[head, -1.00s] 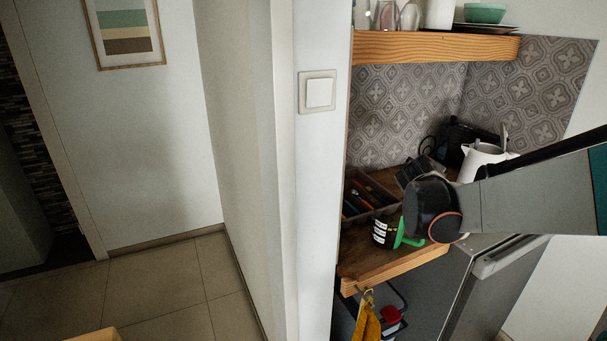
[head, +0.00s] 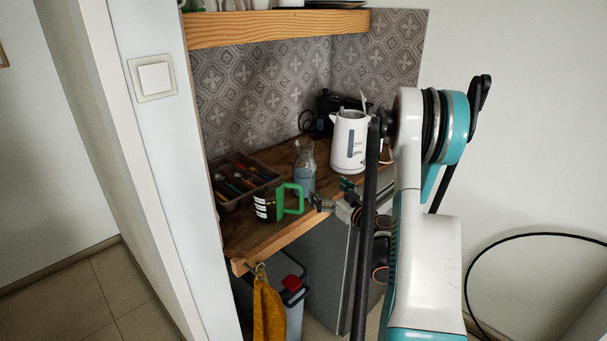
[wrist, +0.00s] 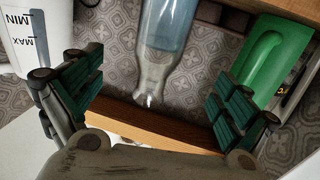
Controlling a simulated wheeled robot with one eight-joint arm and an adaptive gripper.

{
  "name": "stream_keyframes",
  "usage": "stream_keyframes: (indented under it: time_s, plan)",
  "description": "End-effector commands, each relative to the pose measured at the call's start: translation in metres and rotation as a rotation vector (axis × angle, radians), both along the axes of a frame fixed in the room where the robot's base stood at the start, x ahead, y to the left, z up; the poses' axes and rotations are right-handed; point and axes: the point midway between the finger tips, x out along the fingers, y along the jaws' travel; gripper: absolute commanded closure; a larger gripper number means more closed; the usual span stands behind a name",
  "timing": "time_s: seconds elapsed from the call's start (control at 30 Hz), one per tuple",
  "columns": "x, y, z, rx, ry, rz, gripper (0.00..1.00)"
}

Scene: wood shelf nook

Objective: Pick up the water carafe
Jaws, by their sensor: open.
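The water carafe (head: 304,174) is clear glass with bluish water in its lower part. It stands upright on the wooden counter (head: 249,236), between the mug and the white kettle. My gripper (head: 331,194) is open, at the counter's front edge, just in front and to the right of the carafe. In the wrist view the carafe (wrist: 167,35) appears inverted, with its mouth towards my gripper (wrist: 160,88). It lies between the lines of the two spread finger pads. I see no contact with it.
A black mug with a green handle (head: 291,198) stands close left of the carafe. The white kettle (head: 350,140) is behind right. A cutlery tray (head: 243,194) is at left. A wooden shelf (head: 275,25) hangs above; a yellow cloth (head: 267,307) hangs below the counter.

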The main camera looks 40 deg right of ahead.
Motion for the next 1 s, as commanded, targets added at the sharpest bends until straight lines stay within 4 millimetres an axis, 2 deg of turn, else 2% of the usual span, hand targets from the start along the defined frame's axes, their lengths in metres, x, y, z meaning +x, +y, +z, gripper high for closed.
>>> stream_keyframes:
  time_s: [0.13,0.33,0.67,0.9,1.0]
  plan:
    - [0.025,-0.002,0.004,0.000,0.001,0.005,0.04]
    - [0.060,-0.006,-0.001,0.000,0.000,0.004,0.04]
    - [0.086,-0.010,0.000,0.000,-0.001,0.002,0.04]
    - [0.121,-0.015,-0.001,0.000,-0.001,0.002,0.04]
    - [0.130,-0.016,0.000,0.000,-0.001,0.001,0.04]
